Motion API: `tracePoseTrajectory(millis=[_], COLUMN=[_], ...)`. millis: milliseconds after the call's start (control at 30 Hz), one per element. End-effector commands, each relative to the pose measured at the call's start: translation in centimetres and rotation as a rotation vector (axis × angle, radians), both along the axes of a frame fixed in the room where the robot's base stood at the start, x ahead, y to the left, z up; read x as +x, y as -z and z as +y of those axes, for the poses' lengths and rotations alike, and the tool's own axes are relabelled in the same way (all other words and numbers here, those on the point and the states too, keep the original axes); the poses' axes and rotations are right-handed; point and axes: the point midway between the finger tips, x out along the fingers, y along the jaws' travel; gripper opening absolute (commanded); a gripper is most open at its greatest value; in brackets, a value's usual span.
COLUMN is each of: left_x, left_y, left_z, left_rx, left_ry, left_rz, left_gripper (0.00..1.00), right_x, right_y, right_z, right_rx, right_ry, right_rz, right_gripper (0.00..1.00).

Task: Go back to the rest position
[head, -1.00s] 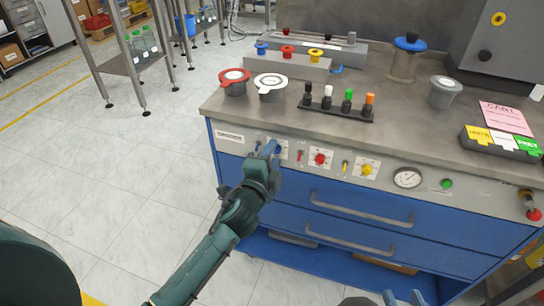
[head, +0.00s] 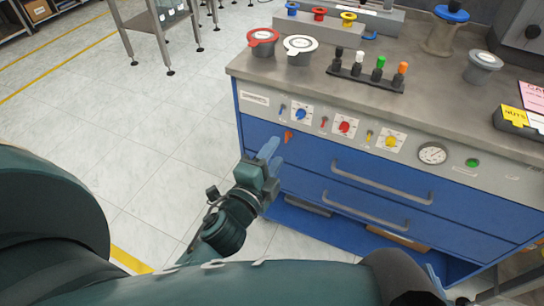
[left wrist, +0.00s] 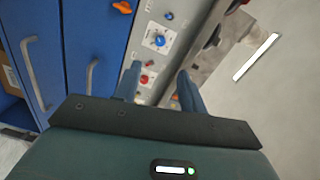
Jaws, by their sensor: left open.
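My left gripper (head: 268,150) is in front of the blue cabinet's upper left front, below the control panel (head: 372,134). In the left wrist view its two fingers (left wrist: 158,84) are apart with nothing between them. The panel's blue knob (head: 301,114) and red knob (head: 344,127) show uncovered in the head view. The blue knob (left wrist: 160,41) also shows beyond the fingers in the left wrist view. A small part of my right gripper may show at the bottom edge of the head view, mostly hidden by my dark arm link; its jaws cannot be made out.
The blue cabinet (head: 310,160) has drawer handles facing me. On its worktop (head: 325,82) stand a red-rimmed cup (head: 262,44), a white-rimmed cup (head: 299,51) and a rack (head: 366,78) of coloured pegs.

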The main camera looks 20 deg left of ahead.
Motion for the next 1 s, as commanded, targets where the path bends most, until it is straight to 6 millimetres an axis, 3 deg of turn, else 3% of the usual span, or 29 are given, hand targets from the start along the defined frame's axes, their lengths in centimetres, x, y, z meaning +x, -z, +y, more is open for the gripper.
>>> tracePoseTrajectory(millis=[567,667,767,1000], left_x=[-0.3,-1.0,-2.9,-9.0], left_y=[0.0,0.4,1.3,2.7], left_z=[0.0,0.0,-0.2,-1.1], left_rx=[-0.004,-0.068,-0.263,-0.927], left_ry=[0.000,0.005,0.017,0.005], left_rz=[0.001,0.023,0.086,0.290], left_gripper=[0.42,0.42,0.42,0.42], right_x=[-0.2,-0.2,-0.2,-0.1], right_y=[-0.1,-0.1,-0.1,-0.1], right_z=[-0.1,-0.1,-0.1,-0.1], right_rx=[-0.004,-0.003,-0.002,-0.002], right_ry=[-0.002,-0.001,-0.001,0.000], right_rz=[0.000,0.000,0.000,-0.002], right_gripper=[0.36,0.36,0.36,0.36])
